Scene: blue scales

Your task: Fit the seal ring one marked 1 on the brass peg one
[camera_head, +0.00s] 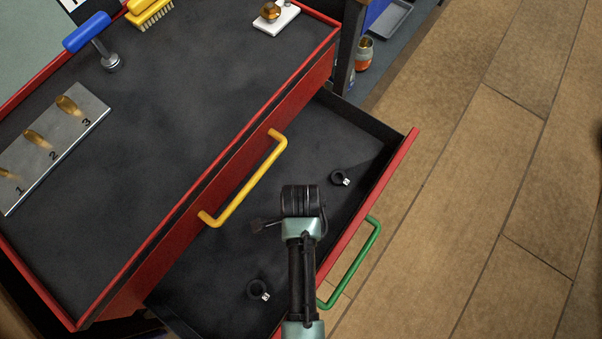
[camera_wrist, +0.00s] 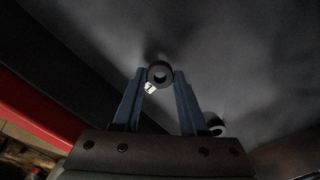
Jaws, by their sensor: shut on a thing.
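My gripper (camera_wrist: 159,88) is shut on a small dark ring (camera_wrist: 151,71). The ring sits between the fingertips with its hole facing the wrist camera. Its white tag carries a dark mark that looks like a 1, but it is too small to be sure. In the head view my wrist is over the open drawer and hides the fingertips and held ring. The brass peg one (camera_head: 8,175) stands by the 1 on a metal plate (camera_head: 72,132) at the left, partly cut off by the picture edge. It looks bare. Pegs 2 (camera_head: 36,138) and 3 (camera_head: 68,104) also look bare.
Two other tagged dark rings, one farther back (camera_head: 338,177) and one nearer (camera_head: 257,288), lie in the drawer (camera_head: 385,150). A yellow handle (camera_head: 245,180) is on the cabinet front between drawer and plate. A blue-handled tool (camera_head: 88,35) stands behind the plate. The middle worktop is clear.

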